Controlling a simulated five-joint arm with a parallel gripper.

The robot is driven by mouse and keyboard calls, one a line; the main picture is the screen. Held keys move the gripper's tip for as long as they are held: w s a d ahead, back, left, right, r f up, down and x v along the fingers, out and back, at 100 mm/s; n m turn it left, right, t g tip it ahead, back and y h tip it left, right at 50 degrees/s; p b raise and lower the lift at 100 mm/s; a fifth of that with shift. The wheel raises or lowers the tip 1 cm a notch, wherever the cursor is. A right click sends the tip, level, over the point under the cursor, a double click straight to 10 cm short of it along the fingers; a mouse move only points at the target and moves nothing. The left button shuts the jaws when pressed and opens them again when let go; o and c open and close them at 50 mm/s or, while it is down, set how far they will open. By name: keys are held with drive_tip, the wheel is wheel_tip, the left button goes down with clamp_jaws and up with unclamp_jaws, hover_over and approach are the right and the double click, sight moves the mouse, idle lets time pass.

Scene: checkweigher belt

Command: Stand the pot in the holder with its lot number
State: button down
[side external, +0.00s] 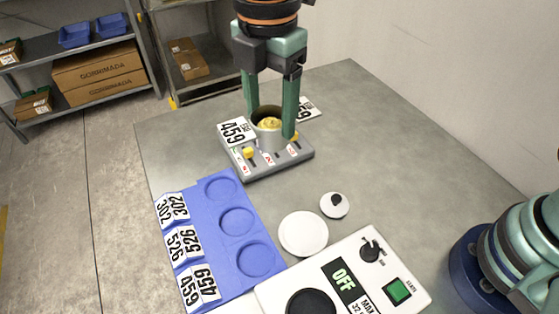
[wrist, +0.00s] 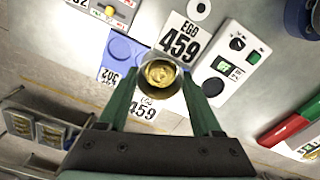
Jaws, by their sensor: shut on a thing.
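My gripper (side external: 268,127) is shut on a grey pot (side external: 258,112) with yellow contents, which looks upright. White cards reading 459 stick out on two sides of the pot. In the wrist view the pot (wrist: 147,84) is between the fingers, and the upper card reads EGG 459 (wrist: 180,40). The blue holder (side external: 216,210) has three empty round recesses, with tags 302 (side external: 171,208), 526 (side external: 184,243) and 459 (side external: 198,287) along its left side, 459 nearest the camera. In the wrist view the pot covers part of the holder (wrist: 119,52).
A grey box (side external: 270,163) with yellow knobs shows below the pot in the side view. A white disc (side external: 303,234), a small white piece with a black spot (side external: 334,205) and a white machine reading OFF (side external: 343,274) are right of the holder. The table's right back is clear.

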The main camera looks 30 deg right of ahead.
drive_tip(key=s+a, duration=0.7)
drive_tip(key=s, duration=0.1)
drive_tip(key=shift+a+f, duration=0.15)
drive_tip(key=shift+f, duration=4.7)
drive_tip(key=shift+a+f, duration=0.15)
drive_tip(key=shift+f, duration=4.7)
drive_tip(key=shift+c, duration=1.7)
unclamp_jaws()
drive_tip(key=shift+f, duration=0.15)
